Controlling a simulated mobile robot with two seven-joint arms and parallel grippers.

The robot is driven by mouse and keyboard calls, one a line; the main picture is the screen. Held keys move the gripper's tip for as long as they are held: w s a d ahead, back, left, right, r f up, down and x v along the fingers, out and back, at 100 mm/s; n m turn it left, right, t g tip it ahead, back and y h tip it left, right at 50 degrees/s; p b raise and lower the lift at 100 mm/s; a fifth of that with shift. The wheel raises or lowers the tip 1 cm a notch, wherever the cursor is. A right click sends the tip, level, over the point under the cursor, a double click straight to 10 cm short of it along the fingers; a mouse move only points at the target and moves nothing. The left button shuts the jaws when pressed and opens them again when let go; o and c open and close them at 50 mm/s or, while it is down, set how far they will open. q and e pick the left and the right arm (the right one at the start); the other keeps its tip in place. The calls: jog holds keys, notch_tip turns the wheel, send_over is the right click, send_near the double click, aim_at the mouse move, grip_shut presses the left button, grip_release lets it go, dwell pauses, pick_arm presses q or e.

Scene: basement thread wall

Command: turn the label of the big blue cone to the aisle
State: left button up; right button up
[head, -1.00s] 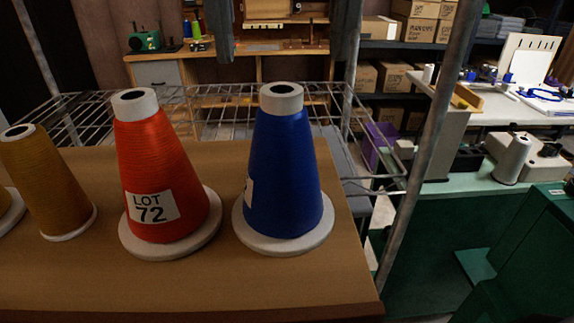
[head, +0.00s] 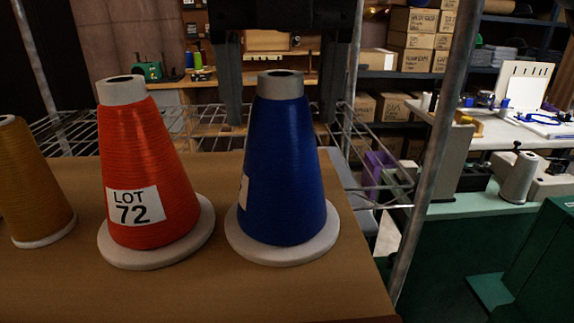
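The big blue cone (head: 285,175) stands upright on a pale round base (head: 282,248) on the brown shelf board. Only a thin sliver of its white label (head: 243,190) shows at its left edge, so its print cannot be read. My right gripper (head: 281,118) comes in from the top, open. Its two dark fingers hang on either side of the cone's upper part, with visible gaps, and appear behind or level with the cone. Exact depth is hard to tell. My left gripper is not in view.
A red cone (head: 148,185) with a "LOT 72" label stands close to the left on its own base. A mustard cone (head: 38,185) is farther left. A metal post (head: 432,150) rises at the right. The board (head: 200,295) is clear in front.

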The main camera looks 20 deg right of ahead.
jog(key=c, duration=0.7)
jog(key=shift+r, duration=0.1)
jog(key=shift+c, duration=0.2)
jog(key=shift+r, duration=0.15)
jog(key=n+p, duration=0.1)
jog(key=n, duration=0.3)
jog(key=shift+y, duration=0.4)
jog(key=n+p, duration=0.2)
jog(key=n, duration=0.2)
jog(key=shift+r+n+y, duration=0.1)
jog(key=shift+n+y, duration=0.3)
jog(key=n+p, duration=0.1)
jog(key=n, duration=0.2)
jog(key=shift+n+g+y, duration=0.3)
jog(key=shift+y, duration=0.1)
jog(key=n+p, duration=0.2)
jog(key=n, duration=0.2)
jog(key=shift+g, duration=0.4)
jog(key=shift+n+y, duration=0.3)
jog(key=shift+n, duration=0.5)
